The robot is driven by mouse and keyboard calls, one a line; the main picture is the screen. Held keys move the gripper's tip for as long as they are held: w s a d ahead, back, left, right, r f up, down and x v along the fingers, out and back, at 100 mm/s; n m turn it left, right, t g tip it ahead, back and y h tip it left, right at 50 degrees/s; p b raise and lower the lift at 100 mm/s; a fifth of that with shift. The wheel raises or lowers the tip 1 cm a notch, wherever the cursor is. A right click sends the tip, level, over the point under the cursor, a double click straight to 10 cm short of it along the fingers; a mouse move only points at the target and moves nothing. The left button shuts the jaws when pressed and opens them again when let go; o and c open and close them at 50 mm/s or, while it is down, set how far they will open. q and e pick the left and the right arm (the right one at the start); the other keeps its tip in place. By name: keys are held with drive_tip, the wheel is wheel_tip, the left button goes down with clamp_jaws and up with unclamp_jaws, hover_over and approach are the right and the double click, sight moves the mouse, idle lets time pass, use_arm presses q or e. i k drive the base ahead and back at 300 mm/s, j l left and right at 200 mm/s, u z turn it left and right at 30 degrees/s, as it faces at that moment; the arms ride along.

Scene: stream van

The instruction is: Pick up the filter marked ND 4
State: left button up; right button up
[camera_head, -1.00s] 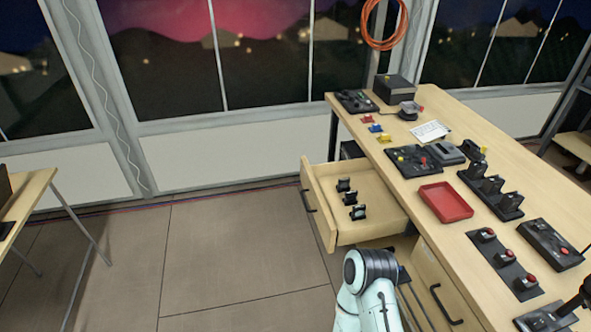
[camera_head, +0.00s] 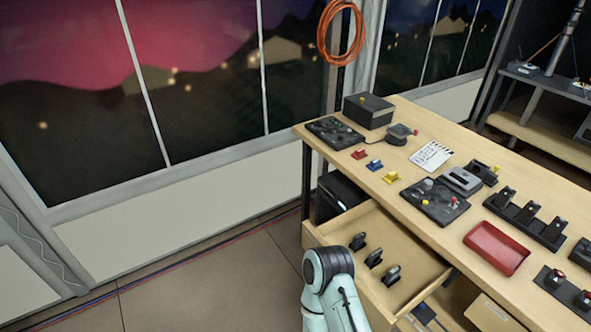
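An open drawer (camera_head: 418,256) juts out from the wooden desk. Inside it stand several small dark upright items (camera_head: 375,258) in a row, which look like filters in holders. Their markings are too small to read, so I cannot tell which one is ND 4. A pale green and black link of my arm shows at the bottom middle, in front of the drawer's left side and hiding part of its front. Neither of my grippers is in view.
A black case (camera_head: 342,194) stands below. Floor at left is free.

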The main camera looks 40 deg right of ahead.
sight(360, 240)
drive_tip(key=i+j+z, duration=0.1)
drive_tip(key=i+z, duration=0.15)
drive_tip(key=z, duration=0.2)
drive_tip(key=i+j+z, duration=0.2)
drive_tip(key=z, duration=0.2)
drive_tip(key=i+j+z, duration=0.25)
drive_tip(key=z, duration=0.2)
